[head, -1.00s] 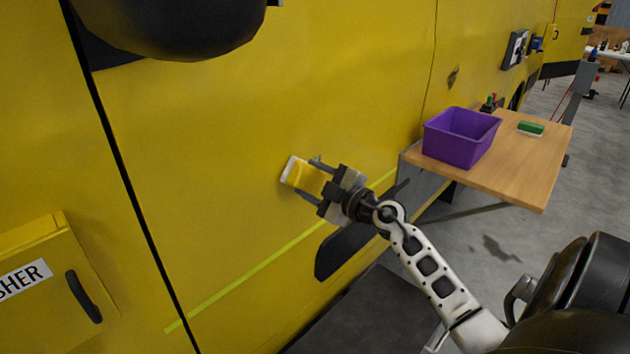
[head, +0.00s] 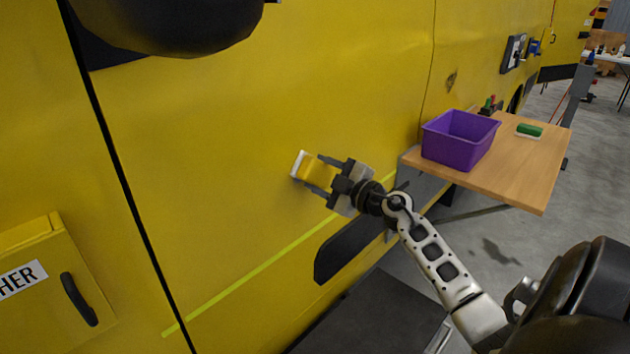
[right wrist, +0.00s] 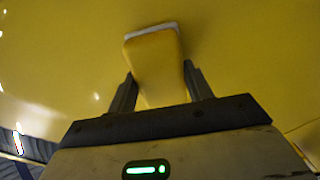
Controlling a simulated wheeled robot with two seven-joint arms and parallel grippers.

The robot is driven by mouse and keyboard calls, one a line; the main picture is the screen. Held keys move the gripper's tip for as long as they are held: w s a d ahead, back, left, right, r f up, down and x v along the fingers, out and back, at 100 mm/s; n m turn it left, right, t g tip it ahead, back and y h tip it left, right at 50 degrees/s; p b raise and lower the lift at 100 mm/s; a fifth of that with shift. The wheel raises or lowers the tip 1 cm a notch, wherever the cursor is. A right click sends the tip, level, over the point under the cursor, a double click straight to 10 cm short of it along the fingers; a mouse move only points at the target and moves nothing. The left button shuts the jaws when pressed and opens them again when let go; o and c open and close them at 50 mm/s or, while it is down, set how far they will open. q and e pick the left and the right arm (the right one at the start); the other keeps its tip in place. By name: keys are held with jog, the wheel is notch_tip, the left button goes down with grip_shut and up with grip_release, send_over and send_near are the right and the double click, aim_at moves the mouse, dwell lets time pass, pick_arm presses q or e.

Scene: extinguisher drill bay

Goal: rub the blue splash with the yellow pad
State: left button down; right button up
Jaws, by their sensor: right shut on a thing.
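The yellow pad (head: 320,173) has a white face that is turned toward the yellow panel (head: 230,120). My right gripper (head: 313,171) is shut on the pad, with one finger on each side. The right wrist view also shows the pad (right wrist: 155,62) between the fingers, its white edge at the far end, close to the yellow surface. I cannot tell whether the white face touches the panel. No blue splash shows in either view; the pad and gripper hide part of the panel. My left gripper is not in view.
A purple bin (head: 459,141) and a green-and-white block (head: 529,130) stand on a wooden table (head: 510,178) at the right. A yellow cabinet with a black handle (head: 79,299) is at the lower left. A lime stripe (head: 255,273) crosses the panel below the gripper.

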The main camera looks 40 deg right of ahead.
aim_at(309, 182)
jog(key=shift+w+d+b, duration=0.2)
jog(key=shift+d+b, duration=0.25)
jog(key=shift+d, duration=0.9)
jog(key=shift+w+d, duration=0.1)
jog(key=shift+d, duration=0.65)
jog(key=shift+r, duration=0.1)
jog(key=shift+p, duration=0.35)
jog(key=shift+a+r+p, duration=0.15)
jog(key=shift+a+p, duration=0.8)
jog(key=shift+p, duration=0.1)
jog(key=shift+a+p, duration=0.7)
jog(key=shift+a, duration=0.45)
jog(key=shift+s+a+p, duration=0.25)
jog(key=shift+a+p, duration=0.45)
jog(key=shift+p, duration=0.1)
jog(key=shift+a, duration=0.4)
jog(key=shift+s+a+f, duration=0.1)
jog(key=shift+a+f, duration=0.1)
jog(key=shift+a, duration=0.65)
